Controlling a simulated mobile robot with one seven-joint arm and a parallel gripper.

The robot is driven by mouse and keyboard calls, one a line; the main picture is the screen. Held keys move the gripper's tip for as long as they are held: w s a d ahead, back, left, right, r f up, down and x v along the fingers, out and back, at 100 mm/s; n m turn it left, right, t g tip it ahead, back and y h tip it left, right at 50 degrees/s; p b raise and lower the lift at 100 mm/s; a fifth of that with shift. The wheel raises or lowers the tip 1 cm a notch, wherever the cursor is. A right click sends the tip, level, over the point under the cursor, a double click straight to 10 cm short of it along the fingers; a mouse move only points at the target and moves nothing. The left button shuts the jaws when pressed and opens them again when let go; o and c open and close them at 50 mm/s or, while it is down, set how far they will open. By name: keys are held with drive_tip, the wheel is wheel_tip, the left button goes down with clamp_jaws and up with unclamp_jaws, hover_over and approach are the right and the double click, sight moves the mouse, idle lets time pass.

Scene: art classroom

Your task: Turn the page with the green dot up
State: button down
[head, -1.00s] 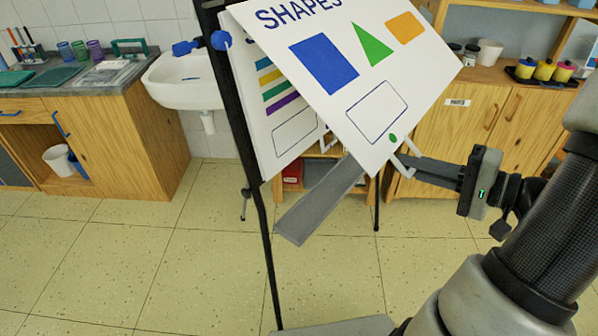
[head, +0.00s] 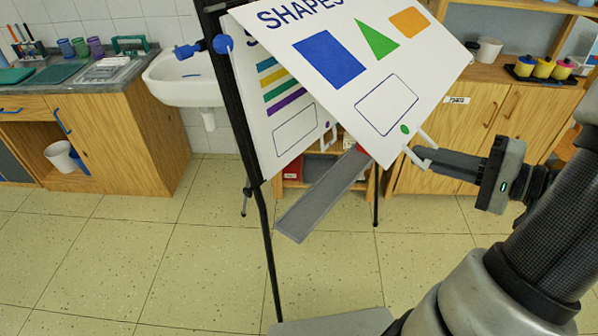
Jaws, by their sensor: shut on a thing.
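The "SHAPES" page (head: 350,100) hangs on a flip-chart easel (head: 262,205) and is swung out, its lower part tilted to the right. It shows a blue rectangle, a green triangle and an orange shape. The green dot (head: 405,129) is near its lower right corner. My gripper (head: 417,155) is at that lower corner, just below the dot, shut on the page edge. The far fingertip is partly hidden by the page. Behind it, a second page (head: 285,125) with coloured bars is partly uncovered on the left.
The easel's grey tray (head: 318,200) sticks out below the pages. A sink (head: 185,80) and a wooden counter (head: 125,130) stand at the left. Wooden cabinets (head: 520,125) with paint pots (head: 545,69) stand behind my arm. The floor at left is clear.

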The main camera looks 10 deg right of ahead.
wheel_tip(320, 180, up, 8)
drive_tip(key=s+d+p, duration=0.2)
drive_tip(key=p, duration=0.1)
drive_tip(key=shift+d+f+p, duration=0.25)
drive_tip(key=shift+p, duration=0.15)
drive_tip(key=shift+s, duration=0.1)
wheel_tip(320, 180, up, 9)
drive_tip(key=s+d+p, duration=0.1)
drive_tip(key=p, duration=0.4)
drive_tip(key=shift+s+d, duration=0.2)
idle(0.3)
drive_tip(key=shift+r, duration=0.1)
drive_tip(key=shift+r+p, duration=0.1)
drive_tip(key=shift+p, duration=0.2)
wheel_tip(320, 180, up, 9)
drive_tip(key=p, duration=0.5)
drive_tip(key=shift+p, duration=0.35)
drive_tip(key=shift+r, duration=0.1)
